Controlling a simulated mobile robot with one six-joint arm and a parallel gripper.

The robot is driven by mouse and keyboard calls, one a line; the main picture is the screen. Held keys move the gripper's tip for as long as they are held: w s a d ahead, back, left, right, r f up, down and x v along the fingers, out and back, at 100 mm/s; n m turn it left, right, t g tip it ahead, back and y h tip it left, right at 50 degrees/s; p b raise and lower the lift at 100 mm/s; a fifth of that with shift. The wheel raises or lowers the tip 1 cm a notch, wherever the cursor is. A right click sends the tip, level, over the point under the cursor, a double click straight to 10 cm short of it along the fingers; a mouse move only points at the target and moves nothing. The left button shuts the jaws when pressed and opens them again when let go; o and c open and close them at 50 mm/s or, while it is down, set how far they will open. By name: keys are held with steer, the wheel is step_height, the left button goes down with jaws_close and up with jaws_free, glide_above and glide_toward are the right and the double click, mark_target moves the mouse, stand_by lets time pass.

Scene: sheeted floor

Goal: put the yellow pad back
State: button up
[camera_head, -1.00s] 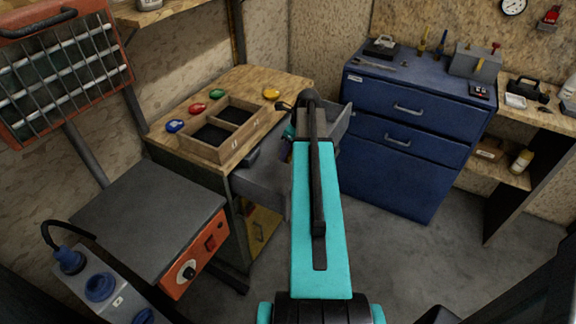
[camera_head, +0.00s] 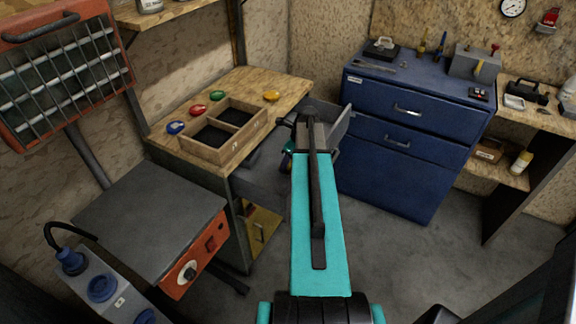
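The yellow pad (camera_head: 271,96) is a small round disc lying on the wooden bench top (camera_head: 290,88), to the right of an open wooden box (camera_head: 232,152) with dark compartments. A green pad (camera_head: 217,96), a red pad (camera_head: 197,110) and a blue pad (camera_head: 175,127) lie along the box's far left side. My teal arm reaches forward from the bottom centre, its far end right of the bench and over a grey open drawer. My gripper's fingers are hidden behind the arm. The yellow pad stands clear of the arm.
The grey drawer (camera_head: 262,184) juts from under the bench; my arm covers part of it. A blue cabinet (camera_head: 395,150) stands behind on the right with tools on top. A grey-topped orange unit (camera_head: 150,215) stands front left. Grey floor lies open at right.

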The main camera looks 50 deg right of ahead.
steer(key=shift+f, duration=1.05)
steer(key=shift+f, duration=0.1)
steer(key=o, duration=0.9)
steer(key=shift+b+v, duration=0.95)
steer(key=shift+v, duration=5.15)
